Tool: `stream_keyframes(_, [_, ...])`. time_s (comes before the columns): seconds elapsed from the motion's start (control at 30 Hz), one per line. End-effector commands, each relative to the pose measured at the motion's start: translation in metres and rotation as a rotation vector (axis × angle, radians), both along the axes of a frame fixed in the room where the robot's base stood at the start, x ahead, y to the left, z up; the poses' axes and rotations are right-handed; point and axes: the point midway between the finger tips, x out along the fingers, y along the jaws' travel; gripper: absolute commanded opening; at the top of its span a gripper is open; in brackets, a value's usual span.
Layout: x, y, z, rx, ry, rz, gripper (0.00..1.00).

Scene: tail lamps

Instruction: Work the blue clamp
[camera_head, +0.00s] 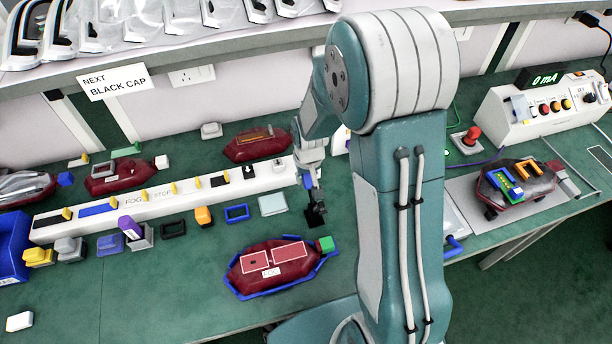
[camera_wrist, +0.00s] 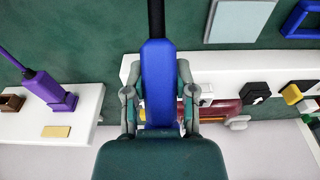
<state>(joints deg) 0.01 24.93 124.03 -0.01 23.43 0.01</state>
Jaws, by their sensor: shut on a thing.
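My gripper (camera_wrist: 160,95) is shut on a blue tapered tool (camera_wrist: 158,80) with a black rod running from its far end. In the head view my gripper (camera_head: 314,190) hangs over the front of the white rail, and a dark tip shows below it. A blue handle (camera_head: 453,243), which looks like the blue clamp, stands at the left edge of the grey plate on the right, partly hidden by my arm. My gripper is well to the left of it. A dark lamp (camera_head: 535,183) with green and orange parts on it lies on that plate.
A red lamp (camera_head: 270,272) in a blue cradle lies in front of the white rail (camera_head: 110,218). A purple tool (camera_wrist: 52,92) stands on a white block. A test box reading 0 mA (camera_head: 540,112) and a red button (camera_head: 471,136) are at right. The sign (camera_head: 113,83) reads NEXT BLACK CAP.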

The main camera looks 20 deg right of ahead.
Motion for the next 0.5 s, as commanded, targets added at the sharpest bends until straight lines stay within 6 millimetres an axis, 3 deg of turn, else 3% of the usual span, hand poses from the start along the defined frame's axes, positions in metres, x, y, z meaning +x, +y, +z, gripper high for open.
stream_keyframes(0.23, [-0.0008,0.0004,-0.0001,0.000,0.000,0.000,0.00])
stream_keyframes(0.27, [-0.0009,0.0004,0.0000,0.000,0.000,0.000,0.40])
stream_keyframes(0.33, [-0.0009,0.0004,0.0001,0.000,0.000,0.000,0.71])
stream_keyframes(0.5, [-0.0007,0.0002,0.0002,0.000,0.000,0.000,0.71])
